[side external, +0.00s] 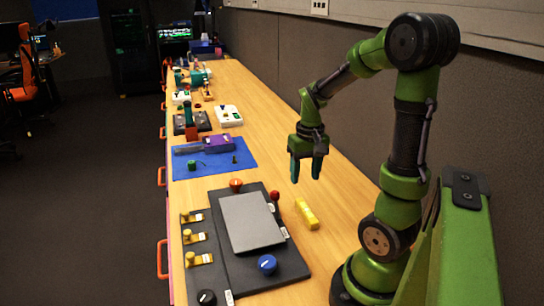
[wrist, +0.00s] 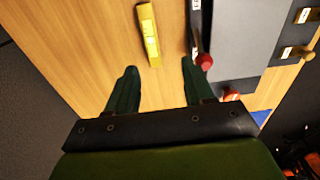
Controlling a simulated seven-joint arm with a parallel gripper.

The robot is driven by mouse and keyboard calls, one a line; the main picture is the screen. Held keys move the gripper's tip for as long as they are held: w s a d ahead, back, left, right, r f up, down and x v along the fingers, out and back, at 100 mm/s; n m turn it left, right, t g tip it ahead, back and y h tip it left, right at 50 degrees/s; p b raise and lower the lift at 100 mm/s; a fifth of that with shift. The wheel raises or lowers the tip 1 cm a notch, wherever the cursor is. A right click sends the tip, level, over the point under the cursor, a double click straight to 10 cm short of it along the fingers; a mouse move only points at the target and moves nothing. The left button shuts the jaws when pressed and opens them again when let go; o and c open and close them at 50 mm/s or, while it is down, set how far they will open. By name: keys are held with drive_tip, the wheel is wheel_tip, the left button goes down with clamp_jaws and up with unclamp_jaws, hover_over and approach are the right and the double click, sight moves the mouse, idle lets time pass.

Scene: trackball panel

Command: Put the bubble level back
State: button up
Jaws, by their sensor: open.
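The bubble level (side external: 307,213), a short yellow bar, lies on the wooden table to the right of the dark panel (side external: 222,263). It also shows in the wrist view (wrist: 149,36), at the top, lengthwise and slightly tilted, with a pale spot on it. My gripper (side external: 307,176) is open and empty, pointing down above the table, behind the level in the side view. In the wrist view my gripper's fingers (wrist: 158,67) are spread, with the level ahead of their tips and apart from them.
The panel carries a grey plate (side external: 251,222), a blue knob (side external: 267,264), a red ball knob (side external: 275,195), an orange knob (side external: 236,185) and yellow switches (side external: 195,237). A blue mat (side external: 240,164) with tools lies farther back. Bare table surrounds the level.

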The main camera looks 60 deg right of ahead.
drive_tip(key=a+r+n+t+y, duration=0.1)
drive_tip(key=a+r, duration=0.4)
drive_tip(key=a, duration=0.6)
drive_tip(key=a+r+n+t+y, duration=0.1)
drive_tip(key=a+r+n+t, duration=0.2)
drive_tip(key=a, duration=0.8)
wheel_tip(320, 180, up, 3)
drive_tip(key=t, duration=0.2)
drive_tip(key=shift+w+n+t, duration=0.25)
drive_tip(key=shift+n+t, duration=0.15)
drive_tip(key=shift+a, duration=0.1)
